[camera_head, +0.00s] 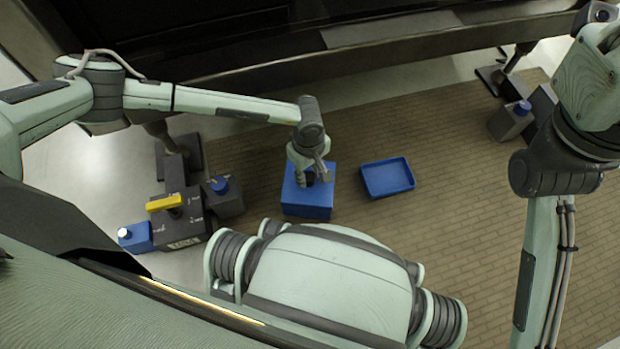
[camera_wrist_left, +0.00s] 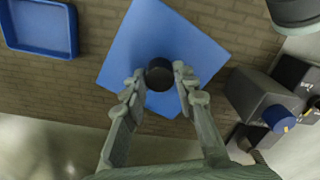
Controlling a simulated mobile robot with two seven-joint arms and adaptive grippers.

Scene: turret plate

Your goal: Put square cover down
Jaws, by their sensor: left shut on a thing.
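The square cover (camera_head: 308,203) is blue, with a dark round knob on top. My left gripper (camera_head: 312,177) is over the cover, and its fingers are shut on the knob. In the left wrist view the cover (camera_wrist_left: 150,40) appears as a tilted blue square, with the dark knob (camera_wrist_left: 159,74) between the two fingertips of my left gripper (camera_wrist_left: 160,82). I cannot tell whether the cover touches the floor below. My right arm comes in at the right of the head view, but its gripper is out of the picture.
A shallow blue tray (camera_head: 388,178) lies on the brick-patterned floor, right of the cover and apart from it. A dark control unit with a yellow handle (camera_head: 165,203) and blue knobs stands at the left. A grey box with a blue knob (camera_head: 511,121) stands at the far right.

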